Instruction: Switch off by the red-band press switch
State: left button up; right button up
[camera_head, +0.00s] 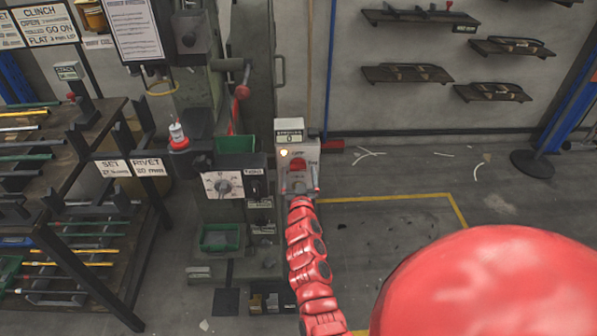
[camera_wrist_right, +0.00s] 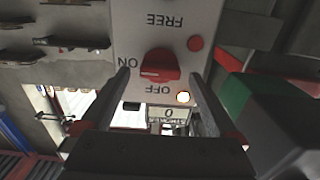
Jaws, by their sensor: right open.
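A pale switch box (camera_head: 312,149) stands beside the press (camera_head: 205,105), with a small counter plate reading 0 on top and a lit lamp. Its red rotary knob (camera_wrist_right: 160,65) shows in the right wrist view among the words ON, OFF and FREE, which appear upside down. The knob's pale mark appears to be on the ON side. My right gripper (camera_head: 299,188) is at the front of the box. Its two fingers are apart, one to each side of the knob; I cannot tell if they touch it. My left gripper is not in view.
A rack of rods (camera_head: 60,180) fills the left side. Wall shelves (camera_head: 408,74) hang at the back. The floor inside the yellow line (camera_head: 385,198) at right is mostly clear.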

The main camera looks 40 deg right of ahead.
jog(key=shift+w+d, duration=0.4)
jog(key=shift+w, duration=0.2)
jog(key=c, duration=1.4)
